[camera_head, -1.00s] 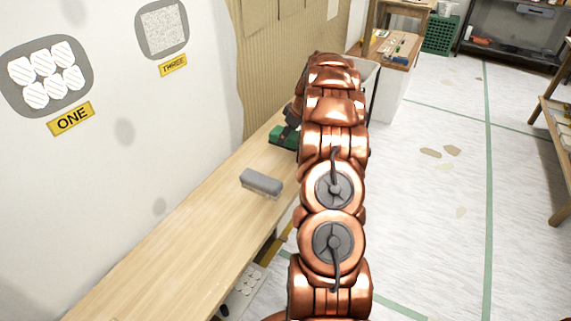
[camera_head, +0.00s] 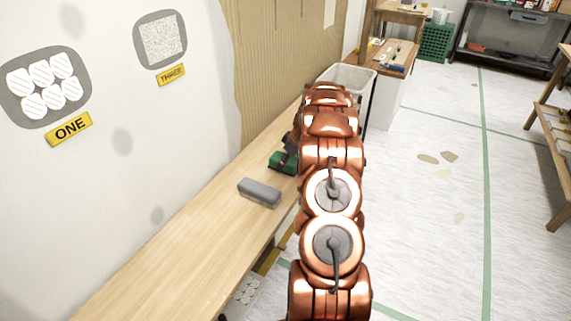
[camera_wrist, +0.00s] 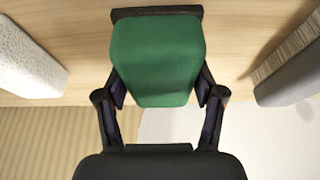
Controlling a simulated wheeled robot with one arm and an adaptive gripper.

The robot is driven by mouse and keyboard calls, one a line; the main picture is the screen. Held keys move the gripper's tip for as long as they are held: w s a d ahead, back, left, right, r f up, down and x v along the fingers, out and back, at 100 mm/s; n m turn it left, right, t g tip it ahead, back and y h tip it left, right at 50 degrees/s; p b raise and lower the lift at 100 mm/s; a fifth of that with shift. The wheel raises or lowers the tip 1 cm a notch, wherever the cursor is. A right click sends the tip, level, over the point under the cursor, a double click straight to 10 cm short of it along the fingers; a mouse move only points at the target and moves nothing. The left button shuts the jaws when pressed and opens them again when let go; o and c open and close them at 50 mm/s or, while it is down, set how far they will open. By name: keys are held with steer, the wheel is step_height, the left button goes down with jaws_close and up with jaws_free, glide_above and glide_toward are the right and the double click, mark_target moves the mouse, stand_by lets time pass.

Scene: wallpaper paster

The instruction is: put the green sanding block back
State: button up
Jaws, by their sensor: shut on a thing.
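The green sanding block (camera_head: 284,163) shows in the head view over the wooden bench, just beyond the grey block, partly hidden by my arm. In the wrist view the green block (camera_wrist: 156,60) fills the middle, with a dark strip along its far edge. My gripper (camera_wrist: 160,93) is shut on it, one finger on each side. In the head view my dark gripper (camera_head: 291,146) is mostly behind my copper arm. I cannot tell whether the block touches the bench.
The grey block (camera_head: 260,193) lies on the wooden bench (camera_head: 190,235). In the wrist view a white speckled block (camera_wrist: 28,62) is at left and a grey one (camera_wrist: 292,78) at right. A white bin (camera_head: 352,77) stands beyond my arm. The floor at right is mostly clear.

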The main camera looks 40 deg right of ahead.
steer(key=shift+f, duration=0.85)
steer(key=o, duration=1.2)
steer(key=shift+c, duration=0.2)
steer(key=shift+p, duration=0.5)
